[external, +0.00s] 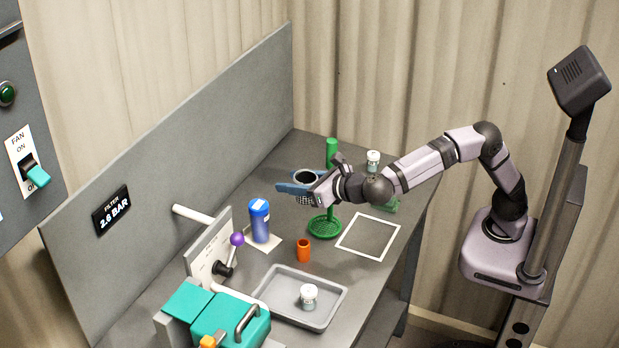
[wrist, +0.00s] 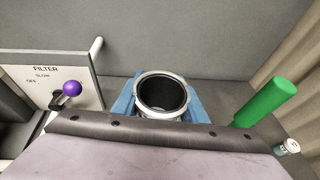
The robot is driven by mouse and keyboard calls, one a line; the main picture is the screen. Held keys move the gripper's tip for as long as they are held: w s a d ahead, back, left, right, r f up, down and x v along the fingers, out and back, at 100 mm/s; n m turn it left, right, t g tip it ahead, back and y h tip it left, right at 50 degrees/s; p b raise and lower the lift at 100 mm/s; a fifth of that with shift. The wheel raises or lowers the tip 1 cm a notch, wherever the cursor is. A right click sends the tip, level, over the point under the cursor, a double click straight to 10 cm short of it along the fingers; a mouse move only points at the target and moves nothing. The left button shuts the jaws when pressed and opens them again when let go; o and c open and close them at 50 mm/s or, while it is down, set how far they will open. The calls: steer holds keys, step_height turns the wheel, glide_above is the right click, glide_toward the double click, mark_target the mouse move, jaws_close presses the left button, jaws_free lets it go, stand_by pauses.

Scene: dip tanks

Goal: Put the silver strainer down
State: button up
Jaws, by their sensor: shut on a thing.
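The silver strainer (external: 307,178) is a round cup with a pale rim, a dark inside and a mesh lower part. My gripper (external: 300,187) is shut on it with blue fingers, one on each side. The strainer looks upright and held above the bench. In the wrist view, the strainer's rim (wrist: 163,92) shows between the blue fingers of my gripper (wrist: 160,100); its underside is hidden there.
A green post (external: 331,152) stands behind my gripper. A white square outline (external: 345,246) marks clear bench to the right. A blue jar (external: 260,225), an orange cup (external: 303,251) and a grey tray (external: 270,305) with a small jar (external: 309,296) stand nearer. A purple-knobbed lever (external: 237,239) is at left.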

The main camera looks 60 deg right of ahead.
steer(key=s+a+f, duration=0.2)
steer(key=s+f, duration=0.3)
steer(key=s, duration=0.5)
steer(key=m+h, duration=0.3)
glide_above(339, 258)
step_height(339, 258, down, 5)
steer(key=shift+g, duration=0.4)
steer(key=shift+s+f+p, duration=0.1)
steer(key=shift+f+p, duration=0.85)
steer(key=shift+f, duration=3.9)
steer(key=shift+f, duration=0.15)
steer(key=o, duration=1.1)
steer(key=shift+c, duration=0.2)
